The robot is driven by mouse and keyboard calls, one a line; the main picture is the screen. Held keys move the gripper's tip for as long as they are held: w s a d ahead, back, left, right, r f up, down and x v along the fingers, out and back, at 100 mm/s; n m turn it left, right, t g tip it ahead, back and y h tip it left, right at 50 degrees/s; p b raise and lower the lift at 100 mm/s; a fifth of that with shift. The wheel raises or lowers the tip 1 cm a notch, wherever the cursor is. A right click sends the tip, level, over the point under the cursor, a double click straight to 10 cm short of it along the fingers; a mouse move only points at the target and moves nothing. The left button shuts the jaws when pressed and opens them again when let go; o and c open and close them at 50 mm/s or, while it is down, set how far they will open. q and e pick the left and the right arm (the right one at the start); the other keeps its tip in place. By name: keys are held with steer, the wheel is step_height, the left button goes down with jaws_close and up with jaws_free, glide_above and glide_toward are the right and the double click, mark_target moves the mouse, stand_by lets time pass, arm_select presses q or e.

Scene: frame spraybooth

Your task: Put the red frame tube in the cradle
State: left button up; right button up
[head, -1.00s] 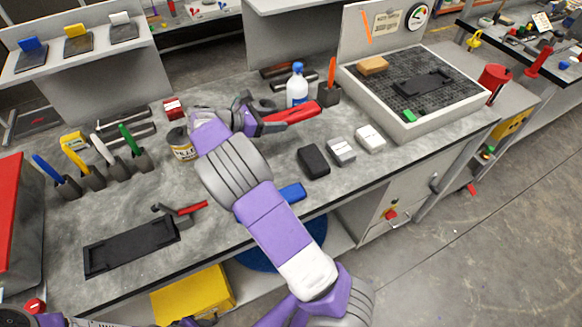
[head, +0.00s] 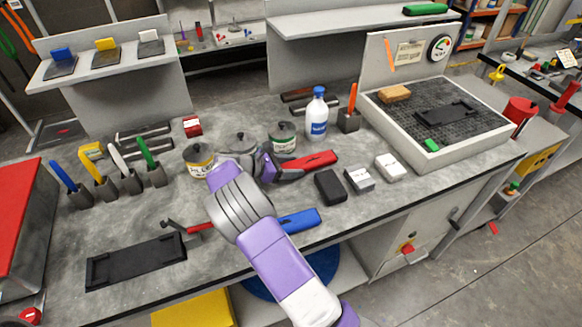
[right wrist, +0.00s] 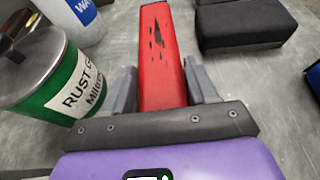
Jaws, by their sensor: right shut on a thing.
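The red frame tube (head: 313,159) is held in my right gripper (head: 284,171) over the middle of the bench. In the right wrist view the tube (right wrist: 161,50) points away from me, between the two fingers of my right gripper (right wrist: 160,92). Its near end is hidden by the gripper body. I cannot tell whether the tube touches the bench. A flat black cradle (head: 135,262) lies empty at the front left of the bench. A similar black piece (head: 446,112) lies on the booth's grate. My left gripper is not in view.
Tins (head: 283,137) and a white bottle (head: 317,115) stand behind the gripper. Black (head: 330,187), grey (head: 359,179) and white (head: 390,167) blocks lie right of it. A blue piece (head: 300,219) and a red-handled tool (head: 198,228) lie nearer. Upright brushes stand at left.

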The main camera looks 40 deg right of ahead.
steer(key=o, duration=1.2)
steer(key=shift+f, duration=0.1)
